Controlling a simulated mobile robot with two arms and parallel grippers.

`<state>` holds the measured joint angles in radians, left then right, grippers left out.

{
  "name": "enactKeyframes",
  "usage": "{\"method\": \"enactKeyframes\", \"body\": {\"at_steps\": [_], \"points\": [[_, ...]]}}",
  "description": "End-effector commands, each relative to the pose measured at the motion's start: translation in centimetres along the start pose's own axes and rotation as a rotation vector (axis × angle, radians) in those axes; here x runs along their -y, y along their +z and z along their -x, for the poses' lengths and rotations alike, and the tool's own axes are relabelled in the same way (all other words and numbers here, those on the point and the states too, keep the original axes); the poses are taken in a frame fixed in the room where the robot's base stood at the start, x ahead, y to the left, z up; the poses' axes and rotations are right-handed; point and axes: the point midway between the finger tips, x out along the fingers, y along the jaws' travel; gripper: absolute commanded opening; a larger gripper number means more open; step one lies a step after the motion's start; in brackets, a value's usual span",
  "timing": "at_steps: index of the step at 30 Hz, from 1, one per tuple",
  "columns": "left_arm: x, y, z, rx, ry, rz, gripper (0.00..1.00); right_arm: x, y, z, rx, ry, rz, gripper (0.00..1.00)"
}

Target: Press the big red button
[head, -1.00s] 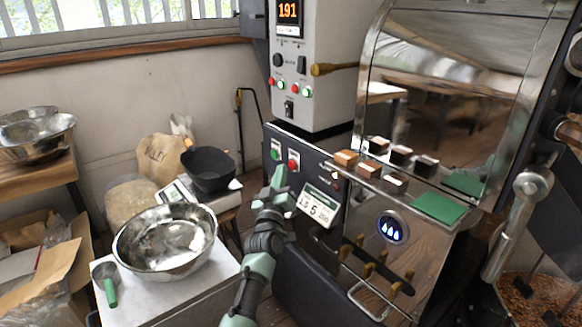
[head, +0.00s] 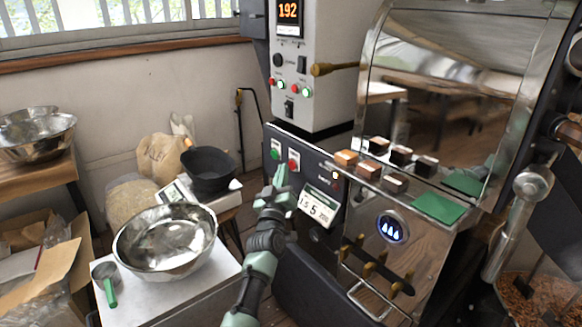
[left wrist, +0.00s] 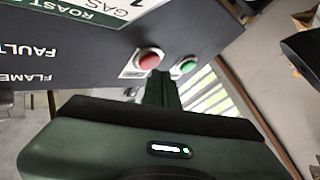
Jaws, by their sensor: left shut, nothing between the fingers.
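The big red button (head: 293,161) sits on a pale square plate on the dark front panel of the roaster, just right of a green button (head: 275,150). In the left wrist view the red button (left wrist: 149,61) shows near the middle, with the green button (left wrist: 187,66) to its right. My left gripper (head: 281,173) is shut and empty, its tips just below and left of the red button. In the left wrist view its fingers (left wrist: 159,78) end close to the red button's edge; I cannot tell whether they touch it. My right gripper is out of view.
A tilted display (head: 319,206) is right of my left gripper. A white table with a steel bowl (head: 166,241) and a scale with a black bowl (head: 208,170) stand to the left. Small red and green controls (head: 295,87) are on the upright cabinet above.

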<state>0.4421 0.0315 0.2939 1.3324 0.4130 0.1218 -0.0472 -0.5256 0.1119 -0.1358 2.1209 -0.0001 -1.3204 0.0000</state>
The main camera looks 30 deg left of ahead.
Motion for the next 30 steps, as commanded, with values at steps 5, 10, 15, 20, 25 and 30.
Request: {"method": "enactKeyframes", "body": {"at_steps": [5, 10, 15, 20, 25, 30], "points": [[-0.19, 0.14, -0.21, 0.000, 0.000, 0.001, 0.00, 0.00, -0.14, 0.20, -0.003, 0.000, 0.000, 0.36], [-0.18, 0.14, -0.20, 0.000, 0.000, 0.001, 0.00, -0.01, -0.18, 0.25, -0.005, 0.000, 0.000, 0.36], [-0.21, 0.18, -0.24, 0.000, 0.000, 0.001, 0.00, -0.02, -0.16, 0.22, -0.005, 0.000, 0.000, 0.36], [-0.29, 0.28, -0.36, 0.000, 0.000, 0.001, 0.00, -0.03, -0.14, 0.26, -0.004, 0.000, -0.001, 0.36], [-0.39, 0.40, -0.50, 0.000, 0.000, 0.001, 0.00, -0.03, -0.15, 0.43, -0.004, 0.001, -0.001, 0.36], [-0.50, 0.51, -0.65, 0.000, 0.000, 0.001, 0.00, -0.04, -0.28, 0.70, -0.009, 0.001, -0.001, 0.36]]}}
